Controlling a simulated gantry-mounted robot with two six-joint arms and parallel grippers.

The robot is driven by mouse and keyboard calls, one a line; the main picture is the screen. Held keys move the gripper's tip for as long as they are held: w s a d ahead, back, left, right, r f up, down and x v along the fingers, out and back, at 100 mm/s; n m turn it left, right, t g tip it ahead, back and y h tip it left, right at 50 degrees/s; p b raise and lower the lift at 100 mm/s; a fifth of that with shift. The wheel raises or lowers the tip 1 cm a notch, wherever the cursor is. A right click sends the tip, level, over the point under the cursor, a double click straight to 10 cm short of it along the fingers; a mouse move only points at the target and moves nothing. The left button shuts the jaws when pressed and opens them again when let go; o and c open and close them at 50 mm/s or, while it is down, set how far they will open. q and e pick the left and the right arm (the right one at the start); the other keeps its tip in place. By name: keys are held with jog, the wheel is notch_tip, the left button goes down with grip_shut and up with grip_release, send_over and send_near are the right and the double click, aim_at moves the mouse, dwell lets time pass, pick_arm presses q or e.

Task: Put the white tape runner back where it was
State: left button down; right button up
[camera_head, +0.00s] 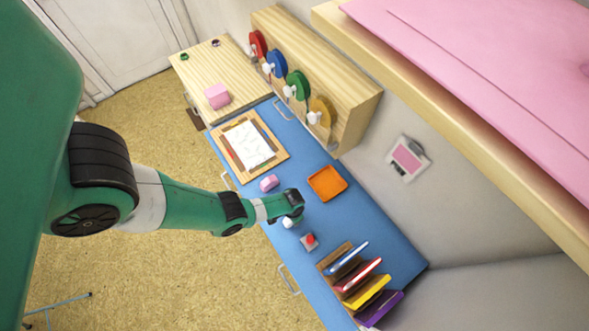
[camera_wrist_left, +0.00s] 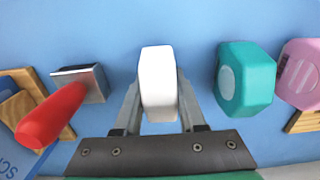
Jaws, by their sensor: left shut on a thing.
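The white tape runner (camera_wrist_left: 158,83) is between the two fingers of my left gripper (camera_wrist_left: 157,105) in the left wrist view. The gripper is shut on it. In the head view the white runner (camera_head: 288,223) shows just below the end of my left gripper (camera_head: 291,217), over the blue table. I cannot tell whether it touches the table. A teal runner (camera_wrist_left: 245,78) stands to its right in the wrist view, apart from it, with a pink runner (camera_wrist_left: 299,73) beyond. My right gripper is not in view.
A red-handled stamp (camera_head: 309,240) stands close by, also left in the wrist view (camera_wrist_left: 52,114). The blue table (camera_head: 375,225) also holds an orange tray (camera_head: 327,182), a wooden board with paper (camera_head: 250,145) and a rack of coloured books (camera_head: 360,280).

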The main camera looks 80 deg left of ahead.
pick_arm(q)
jog(key=shift+w, duration=0.1)
jog(key=shift+f, duration=0.2)
jog(key=shift+c, duration=2.4)
grip_release()
jog(key=shift+r, duration=0.1)
notch_tip(320, 180, up, 12)
jog(key=p, duration=1.2)
jog(key=shift+r+p, duration=0.25)
jog(key=shift+p, duration=0.05)
jog(key=shift+f, duration=0.1)
